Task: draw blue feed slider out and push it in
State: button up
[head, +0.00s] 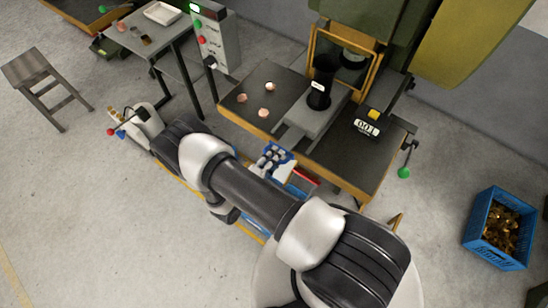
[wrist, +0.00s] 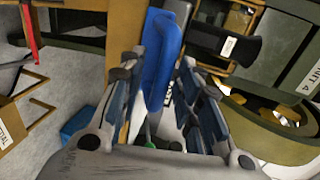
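The blue feed slider (wrist: 165,55) shows in the wrist view as a long, rounded blue bar. It lies in the gap between the fingers of my gripper (wrist: 160,90), nearer the left finger. A gap shows between the bar and the right finger, so the gripper looks open; whether the left finger touches the bar I cannot tell. In the head view my gripper (head: 272,158) is at the front edge of the press table, below the sliding plate. Blue shows there too, but my arm and gripper hide most of it.
A blue crate (head: 502,228) stands on the floor at right.

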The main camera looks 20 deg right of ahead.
jog(key=v, duration=1.2)
jog(key=shift+r, duration=0.1)
